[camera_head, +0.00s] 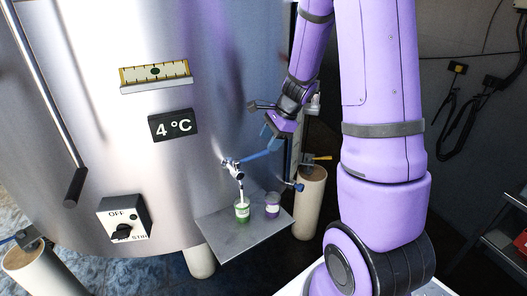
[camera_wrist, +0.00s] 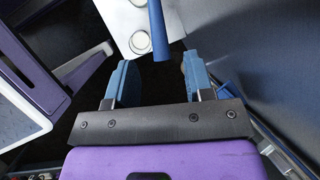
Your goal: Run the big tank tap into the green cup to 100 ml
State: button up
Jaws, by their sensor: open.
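The big tank tap (camera_head: 232,170) sticks out of the steel tank (camera_head: 170,60), with its blue lever (camera_head: 262,155) pointing right. The green cup (camera_head: 242,213) stands upright under the spout on a metal shelf (camera_head: 240,238). A thin pale line runs from the spout into the cup; I cannot tell if it is flowing liquid. The cup's level is too small to read. My gripper (camera_head: 272,136) is open near the lever's outer end. In the wrist view, the lever (camera_wrist: 157,28) lies ahead of the gap between my blue fingers (camera_wrist: 157,80), apart from both.
A purple cup (camera_head: 272,207) stands right of the green cup on the shelf. A switch box (camera_head: 124,220) and a "4 °C" display (camera_head: 173,125) are on the tank. A second valve (camera_head: 296,187) sits near a tank leg (camera_head: 309,205) at right.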

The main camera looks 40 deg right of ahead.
aim_at(264, 150)
jog(key=shift+x, duration=2.5)
grip_shut()
